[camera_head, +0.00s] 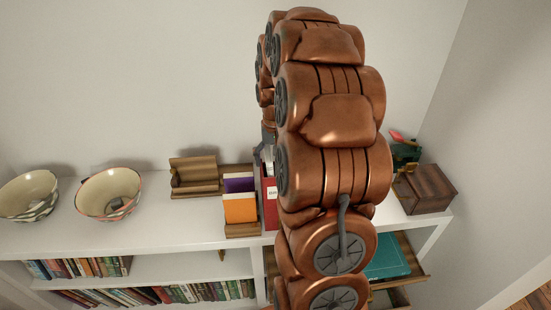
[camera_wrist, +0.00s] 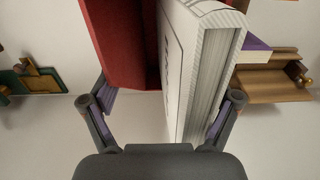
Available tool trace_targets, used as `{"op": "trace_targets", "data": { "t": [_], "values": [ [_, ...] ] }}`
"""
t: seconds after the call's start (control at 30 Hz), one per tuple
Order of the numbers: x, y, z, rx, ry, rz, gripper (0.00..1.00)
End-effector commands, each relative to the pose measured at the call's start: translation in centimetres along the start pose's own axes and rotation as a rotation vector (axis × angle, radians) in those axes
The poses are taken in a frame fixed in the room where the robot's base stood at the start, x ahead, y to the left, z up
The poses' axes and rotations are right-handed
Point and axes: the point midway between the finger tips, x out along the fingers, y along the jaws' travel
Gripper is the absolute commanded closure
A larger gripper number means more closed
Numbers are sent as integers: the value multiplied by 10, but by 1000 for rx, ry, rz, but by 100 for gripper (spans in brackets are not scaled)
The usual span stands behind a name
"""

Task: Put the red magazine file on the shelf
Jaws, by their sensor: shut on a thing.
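The red magazine file (camera_head: 270,204) stands upright on the white shelf top in the head view, with a pale label on its front. My arm hides its right part. In the wrist view, the file's red side (camera_wrist: 112,42) is at the upper left, beside a thick white book (camera_wrist: 194,70); I cannot fully tell whether the book is inside it. My gripper (camera_wrist: 162,103) is shut on the file, one finger by the red side, the other by the book's side.
Purple and orange books (camera_head: 240,208) in a wooden holder stand just left of the file. Farther left are a wooden rack (camera_head: 194,176) and two bowls (camera_head: 109,192). A wooden box (camera_head: 425,188) stands at right, above an open drawer with a teal book (camera_head: 388,258). Books (camera_head: 160,294) line the lower shelves.

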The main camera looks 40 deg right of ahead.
Motion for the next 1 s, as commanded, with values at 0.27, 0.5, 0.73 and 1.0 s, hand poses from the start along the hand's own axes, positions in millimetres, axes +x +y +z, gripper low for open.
{"op": "trace_targets", "data": {
  "t": [0.27, 0.5, 0.73, 1.0],
  "values": [
    [1, 0, 0, 0, 1, 0, 0],
    [0, 0, 0, 0, 0, 0, 0],
    [-17, 0, -2, 0, 6, 0, 0],
    [-61, 0, -2, 0, 6, -1, 0]
  ]
}}
